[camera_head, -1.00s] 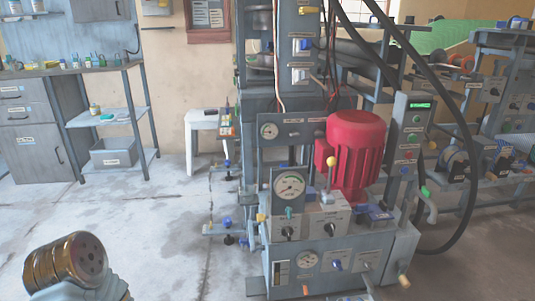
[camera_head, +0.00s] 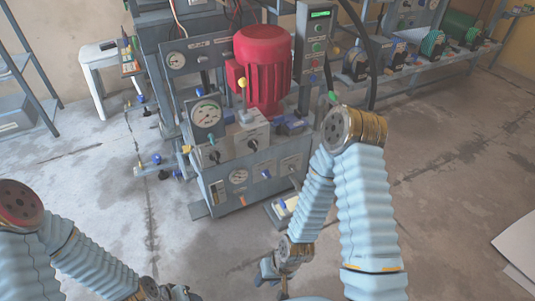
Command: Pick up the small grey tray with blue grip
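A small grey tray with a blue grip (camera_head: 282,208) appears to sit low at the front right of the press machine, partly hidden behind my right arm. My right gripper (camera_head: 271,278) is at the bottom middle, nearer to me than the tray and apart from it. It is small and partly cut off by the frame edge, so its opening is unclear. My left gripper (camera_head: 181,293) barely shows at the bottom edge, left of the right one. I cannot tell whether it is open.
The grey press with a red motor (camera_head: 264,70) and gauges stands ahead. A white stool (camera_head: 103,62) is at the back left. A workbench (camera_head: 430,80) lines the back right. The concrete floor (camera_head: 450,190) on the right is mostly clear. A pale panel (camera_head: 518,245) lies at the right edge.

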